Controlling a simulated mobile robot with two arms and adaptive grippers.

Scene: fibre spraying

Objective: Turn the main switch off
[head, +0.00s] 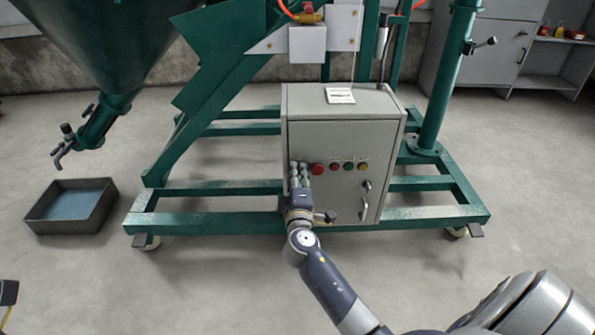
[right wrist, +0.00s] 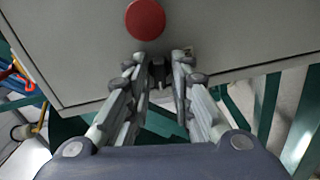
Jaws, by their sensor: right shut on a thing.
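The grey control cabinet (head: 340,145) stands upright on the green frame, with a row of buttons on its front. My right gripper (head: 299,170) is at the left part of this front, just left of the large red button (head: 318,169). In the right wrist view the fingers (right wrist: 158,78) are closed around a small dark switch knob (right wrist: 158,70) on the cabinet face, below the red button (right wrist: 145,19). The fingers hide most of the knob, and its turned position cannot be read.
A green steel frame (head: 230,226) on castors surrounds the cabinet. A green hopper (head: 110,40) hangs at the upper left, above a dark tray (head: 95,219) on the floor. A key or handle (head: 365,205) sticks out at the cabinet's right. Shelves stand behind; the front floor is clear.

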